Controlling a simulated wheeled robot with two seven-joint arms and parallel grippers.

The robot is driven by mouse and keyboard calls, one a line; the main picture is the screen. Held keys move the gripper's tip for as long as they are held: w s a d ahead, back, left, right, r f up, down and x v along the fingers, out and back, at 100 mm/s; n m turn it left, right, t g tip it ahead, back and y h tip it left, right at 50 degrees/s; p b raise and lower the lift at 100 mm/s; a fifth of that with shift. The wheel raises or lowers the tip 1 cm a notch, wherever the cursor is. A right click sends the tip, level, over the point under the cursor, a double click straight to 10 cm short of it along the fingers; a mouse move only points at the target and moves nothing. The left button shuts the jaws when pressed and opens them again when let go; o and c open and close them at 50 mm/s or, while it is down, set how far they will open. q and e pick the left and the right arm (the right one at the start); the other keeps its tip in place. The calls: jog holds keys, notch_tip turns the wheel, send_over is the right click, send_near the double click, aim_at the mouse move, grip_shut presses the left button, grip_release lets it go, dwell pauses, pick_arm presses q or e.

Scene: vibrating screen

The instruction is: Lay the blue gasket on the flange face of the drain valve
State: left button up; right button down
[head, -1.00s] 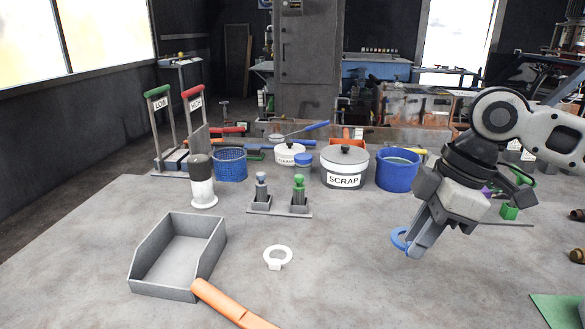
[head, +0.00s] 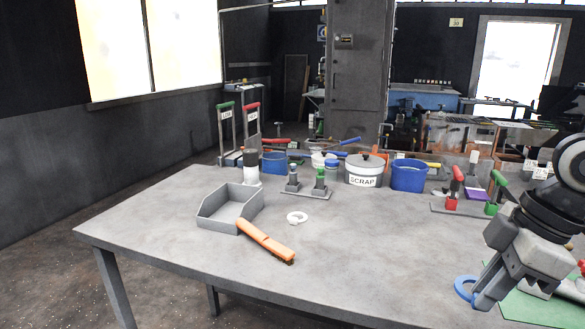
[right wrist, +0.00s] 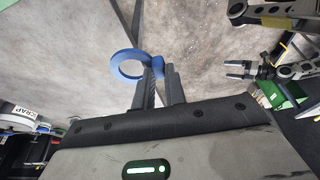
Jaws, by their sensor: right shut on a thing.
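The blue gasket (head: 464,289), a flat ring with a small tab, is held at the tips of my right gripper (head: 478,296) in the head view. The right wrist view shows the gasket (right wrist: 125,63) standing out to the left of the shut fingers, with its tab between them. In the head view it is above the table near the green mat. My left gripper (right wrist: 232,70) appears open and empty in the right wrist view.
A grey tray (head: 216,222), an orange-handled brush (head: 262,240) and a white ring (head: 297,217) lie on the table (head: 370,260). The SCRAP pot (head: 364,171) and blue bin (head: 409,176) stand behind. A green mat (head: 530,310) lies at right. Mid-table is clear.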

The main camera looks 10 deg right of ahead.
jog(key=shift+s+f+m, duration=0.3)
jog(key=shift+s+f, duration=0.1)
jog(key=shift+s, duration=0.05)
jog(key=w+a+f+m+t+h, duration=0.1)
jog(key=w+a+f+m, duration=0.4)
jog(key=a+f+m, duration=0.5)
jog(key=a+h, duration=0.1)
jog(key=a, duration=0.3)
jog(key=shift+w+a+f+m+h, duration=0.25)
jog(key=shift+w+f+m+h, duration=0.1)
jog(key=shift+f+m+h, duration=0.05)
